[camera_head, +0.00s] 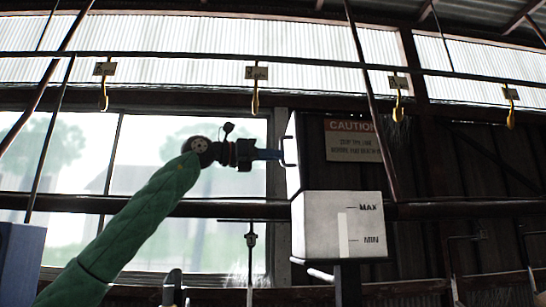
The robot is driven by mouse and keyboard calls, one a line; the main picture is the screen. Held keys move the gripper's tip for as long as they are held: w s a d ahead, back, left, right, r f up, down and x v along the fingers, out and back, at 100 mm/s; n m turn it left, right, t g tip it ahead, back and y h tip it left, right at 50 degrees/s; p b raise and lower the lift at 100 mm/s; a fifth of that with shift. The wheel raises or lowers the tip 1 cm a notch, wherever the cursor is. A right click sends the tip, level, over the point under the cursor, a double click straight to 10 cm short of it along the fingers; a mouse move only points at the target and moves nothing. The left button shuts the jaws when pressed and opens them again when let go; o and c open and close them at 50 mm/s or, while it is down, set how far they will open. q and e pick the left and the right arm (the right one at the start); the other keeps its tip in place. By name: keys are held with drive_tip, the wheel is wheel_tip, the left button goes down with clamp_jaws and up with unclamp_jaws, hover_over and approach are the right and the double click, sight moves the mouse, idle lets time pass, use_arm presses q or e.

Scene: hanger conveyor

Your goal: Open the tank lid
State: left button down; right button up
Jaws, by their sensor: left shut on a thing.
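The tank (325,222) is a white box with MAX and MIN marks, right of the picture's middle. Its lid (292,175) shows as a narrow pale panel standing nearly upright above the tank's left side, so it is raised. A thin handle (284,150) sticks out from the lid's left face. The exact grip is small and hard to make out. My right gripper is not in view.
Yellow hooks with tags (255,98) hang from a rail above. A CAUTION sign (352,140) is on the dark wall behind the tank. A horizontal dark pipe (440,210) and slanting rods cross the view. A blue block (18,262) stands at lower left.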

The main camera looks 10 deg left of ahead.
use_arm(q)
drive_tip(key=c, duration=1.5)
unclamp_jaws()
drive_tip(key=shift+a, duration=0.1)
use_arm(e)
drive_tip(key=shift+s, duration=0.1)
